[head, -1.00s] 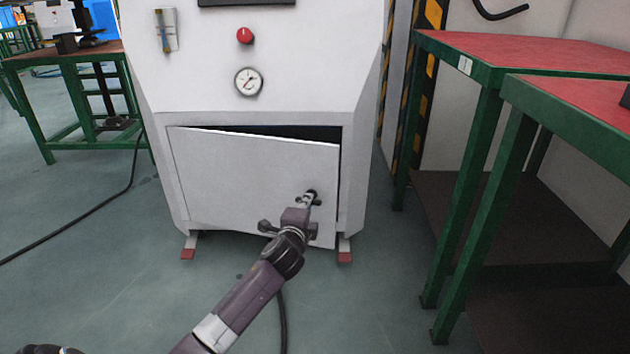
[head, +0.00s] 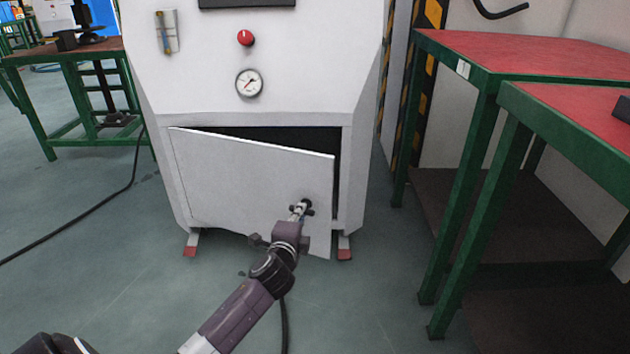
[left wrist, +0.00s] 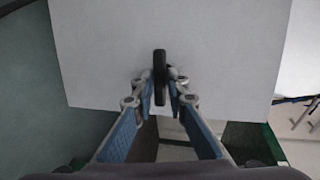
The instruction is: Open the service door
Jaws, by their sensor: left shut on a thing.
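The service door (head: 245,185) is a white panel low on the front of the white generator cabinet (head: 315,75). It stands partly open, swung outward at its right edge, with a dark gap above it and along its right side. My left gripper (head: 303,208) is at the door's right part. In the left wrist view the gripper (left wrist: 161,90) is shut on the black door handle (left wrist: 160,70), and the white door (left wrist: 220,50) fills the upper part. My right gripper does not show.
Green-legged tables with red tops (head: 540,60) stand at the right. Another green table (head: 60,60) stands at the back left. A black cable (head: 100,215) lies on the floor at the left. The floor in front of the door is mostly clear.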

